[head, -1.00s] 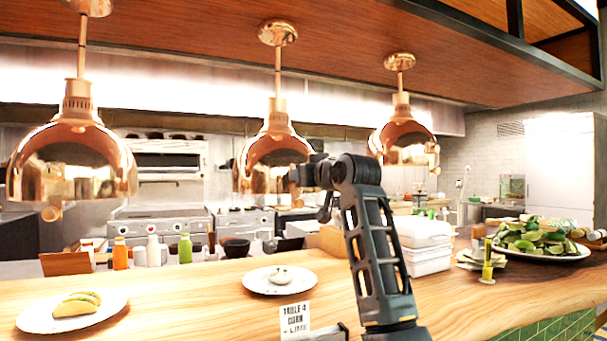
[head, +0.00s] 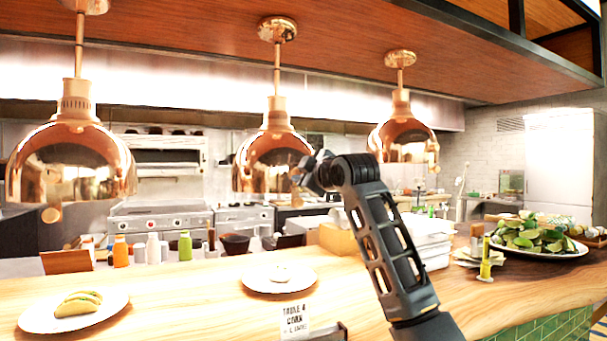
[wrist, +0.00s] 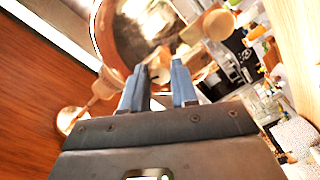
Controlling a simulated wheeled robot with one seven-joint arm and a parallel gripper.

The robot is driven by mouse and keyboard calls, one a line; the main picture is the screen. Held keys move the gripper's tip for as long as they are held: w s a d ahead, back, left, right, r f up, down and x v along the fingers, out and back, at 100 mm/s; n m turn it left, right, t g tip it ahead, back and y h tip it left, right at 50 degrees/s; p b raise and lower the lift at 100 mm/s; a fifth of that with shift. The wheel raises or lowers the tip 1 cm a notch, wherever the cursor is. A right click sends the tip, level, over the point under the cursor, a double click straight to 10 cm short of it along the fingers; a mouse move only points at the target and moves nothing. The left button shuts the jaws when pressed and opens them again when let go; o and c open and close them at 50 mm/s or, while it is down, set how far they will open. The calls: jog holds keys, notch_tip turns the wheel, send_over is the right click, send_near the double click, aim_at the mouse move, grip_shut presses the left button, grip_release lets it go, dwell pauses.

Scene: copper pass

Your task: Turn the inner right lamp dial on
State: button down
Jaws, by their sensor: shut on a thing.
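Three copper heat lamps hang over the counter in the head view. My gripper (head: 312,173) is at the lower right edge of the middle lamp (head: 262,160). The lamp's round copper dial (head: 296,175) shows only partly there, beside the gripper. In the wrist view, the two blue fingers of my gripper (wrist: 158,84) reach up to the shiny lamp dome (wrist: 122,35). They are shut on the dial, whose copper-tan surface (wrist: 159,72) shows between them. Its pointer and setting are hidden.
The left lamp (head: 75,160) and right lamp (head: 403,140) hang apart from the gripper. Below are a taco plate (head: 105,318), a middle plate (head: 255,285), an order card (head: 294,320), white containers (head: 432,256) and a platter of greens (head: 570,252).

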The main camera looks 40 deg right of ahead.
jog(key=n, duration=0.4)
jog(key=shift+n, duration=0.3)
dwell(0.3)
jog(key=c, duration=0.9)
grip_release()
jog(key=shift+o, duration=0.2)
jog(key=b+v, duration=0.1)
jog(key=v, duration=0.6)
jog(key=shift+s, duration=0.3)
jog(key=shift+a, duration=0.2)
